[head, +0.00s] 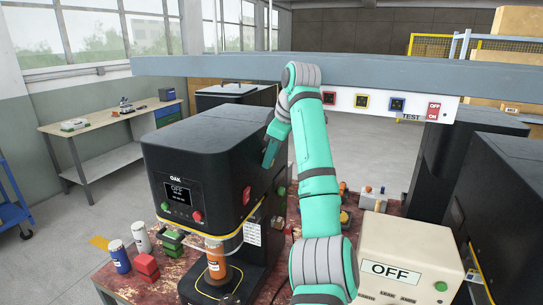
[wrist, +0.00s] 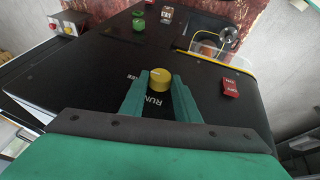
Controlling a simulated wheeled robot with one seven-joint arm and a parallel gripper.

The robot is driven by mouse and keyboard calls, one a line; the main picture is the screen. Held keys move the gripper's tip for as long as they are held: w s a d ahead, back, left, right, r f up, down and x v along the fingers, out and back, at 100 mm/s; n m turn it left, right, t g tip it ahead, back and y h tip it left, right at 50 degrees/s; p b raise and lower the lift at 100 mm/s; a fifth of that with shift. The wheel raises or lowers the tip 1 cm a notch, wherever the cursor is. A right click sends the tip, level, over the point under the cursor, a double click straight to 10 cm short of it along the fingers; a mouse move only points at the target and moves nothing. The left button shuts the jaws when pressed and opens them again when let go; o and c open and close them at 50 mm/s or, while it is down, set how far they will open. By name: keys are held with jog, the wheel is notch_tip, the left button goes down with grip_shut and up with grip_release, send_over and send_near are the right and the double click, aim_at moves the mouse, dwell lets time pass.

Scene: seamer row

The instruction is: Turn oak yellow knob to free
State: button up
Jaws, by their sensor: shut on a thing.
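The OAK machine (head: 205,150) is a black box with a small screen reading OFF, at the left of the head view. The yellow knob (wrist: 160,80) sits on a black panel in the wrist view. My gripper (wrist: 161,86) has a green finger on each side of the knob and is shut on it. The letters RUN (wrist: 153,103) show between the fingers, and another label at the left is partly covered. In the head view my gripper (head: 270,153) is at the machine's right side, and the knob is hidden there.
A red switch (wrist: 231,88) is on the panel right of my fingers, and a green knob (wrist: 139,25) is beyond. A grey beam (head: 400,75) crosses above the machines. A cream box marked OFF (head: 400,250) stands at the right. Cans and red blocks (head: 146,265) are on the table.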

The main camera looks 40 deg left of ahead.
jog(key=shift+f, duration=0.15)
jog(key=o, duration=1.1)
jog(key=shift+c, duration=0.2)
jog(key=v, duration=1.1)
